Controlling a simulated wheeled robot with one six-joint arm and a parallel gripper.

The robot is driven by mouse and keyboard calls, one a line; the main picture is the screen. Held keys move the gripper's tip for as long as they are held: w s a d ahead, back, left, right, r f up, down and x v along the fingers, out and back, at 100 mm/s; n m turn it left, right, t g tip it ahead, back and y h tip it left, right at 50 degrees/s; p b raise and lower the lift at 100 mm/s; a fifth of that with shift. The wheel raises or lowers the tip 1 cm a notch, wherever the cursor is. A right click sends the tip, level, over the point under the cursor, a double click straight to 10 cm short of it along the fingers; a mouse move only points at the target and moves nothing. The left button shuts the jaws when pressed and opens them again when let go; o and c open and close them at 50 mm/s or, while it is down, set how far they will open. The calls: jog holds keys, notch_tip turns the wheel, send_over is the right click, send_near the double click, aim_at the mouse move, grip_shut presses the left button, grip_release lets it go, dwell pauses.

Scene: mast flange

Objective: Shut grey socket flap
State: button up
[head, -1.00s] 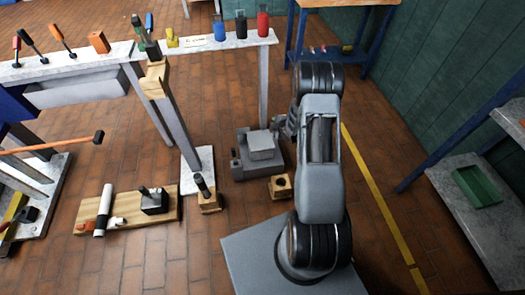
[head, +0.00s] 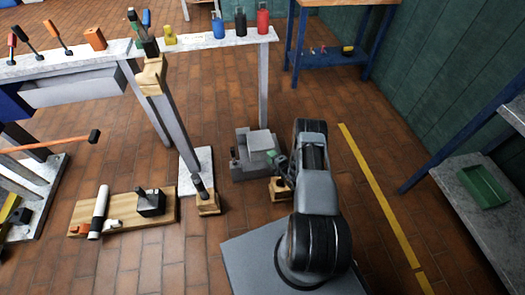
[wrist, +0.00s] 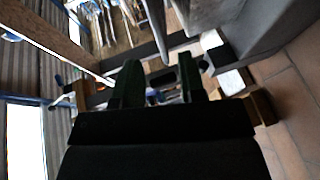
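The grey socket box (head: 240,168) stands on the floor left of my arm in the head view. A lighter grey plate on its top, apparently the flap (head: 259,139), shows there; its exact angle is hard to tell. My gripper (head: 276,160) is at the box's right side, just below and right of the plate, partly hidden by my arm. Contact cannot be told. In the wrist view my gripper (wrist: 158,84) has two dark green fingers apart with nothing clear between them. A large grey surface (wrist: 268,25) fills the upper right there, too blurred to name surely.
A wooden block (head: 281,190) sits close below my gripper. A post on a white foot (head: 199,160) and a small wooden block (head: 207,203) stand left of the box. A workbench (head: 215,42) runs behind. Floor right of my arm is clear to the yellow line (head: 380,200).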

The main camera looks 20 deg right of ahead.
aim_at(263, 148)
jog(key=b+x, duration=0.2)
jog(key=x, duration=0.6)
jog(key=shift+b, duration=0.3)
jog(key=shift+c, duration=0.5)
grip_shut()
jog(key=shift+f, duration=0.15)
